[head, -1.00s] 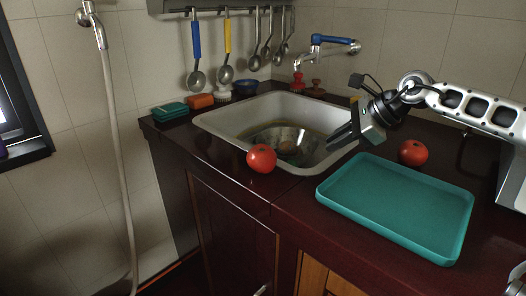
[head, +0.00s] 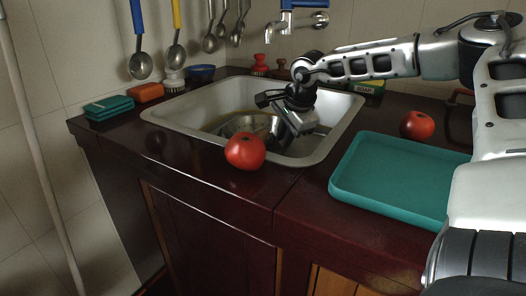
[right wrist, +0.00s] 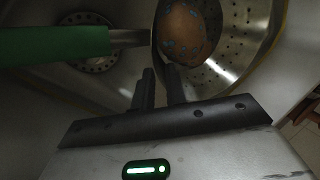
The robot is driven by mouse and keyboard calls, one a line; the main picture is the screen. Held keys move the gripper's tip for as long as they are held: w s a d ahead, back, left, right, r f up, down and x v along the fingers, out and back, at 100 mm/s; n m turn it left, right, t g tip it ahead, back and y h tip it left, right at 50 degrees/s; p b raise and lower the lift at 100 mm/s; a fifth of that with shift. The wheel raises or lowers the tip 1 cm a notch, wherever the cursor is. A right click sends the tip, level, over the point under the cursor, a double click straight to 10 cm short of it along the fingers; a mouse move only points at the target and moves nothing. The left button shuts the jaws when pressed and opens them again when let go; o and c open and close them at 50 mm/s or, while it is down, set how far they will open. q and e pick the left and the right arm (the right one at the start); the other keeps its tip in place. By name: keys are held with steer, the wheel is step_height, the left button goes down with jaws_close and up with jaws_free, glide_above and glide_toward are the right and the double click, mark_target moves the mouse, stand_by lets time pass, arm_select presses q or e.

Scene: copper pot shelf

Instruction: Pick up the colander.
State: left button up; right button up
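The metal colander (head: 232,127) sits in the sink. In the right wrist view the perforated colander (right wrist: 232,60) fills the upper right, with a brown, spotted round item (right wrist: 185,32) inside. My right gripper (head: 300,124) reaches down into the sink at the colander's right side. In the wrist view its two dark fingers (right wrist: 160,82) stand a small gap apart at the colander's near rim. One finger is outside the rim and the other seems to be over the inside; contact is unclear. My left gripper is out of view.
The sink rim (head: 340,135) surrounds the colander. A tomato (head: 245,151) stands at the front edge, and another (head: 417,125) behind the teal tray (head: 385,180). In the wrist view a green-handled tool (right wrist: 55,44) crosses above the drain (right wrist: 88,30).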

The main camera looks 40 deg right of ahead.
mark_target(280, 150)
steer(key=b+x, duration=0.1)
steer(key=x, duration=0.4)
steer(key=shift+d+f, duration=0.1)
steer(key=shift+f, duration=0.2)
steer(key=shift+c, duration=0.2)
jaws_close()
steer(key=shift+w+r, duration=0.1)
steer(key=shift+r, duration=0.05)
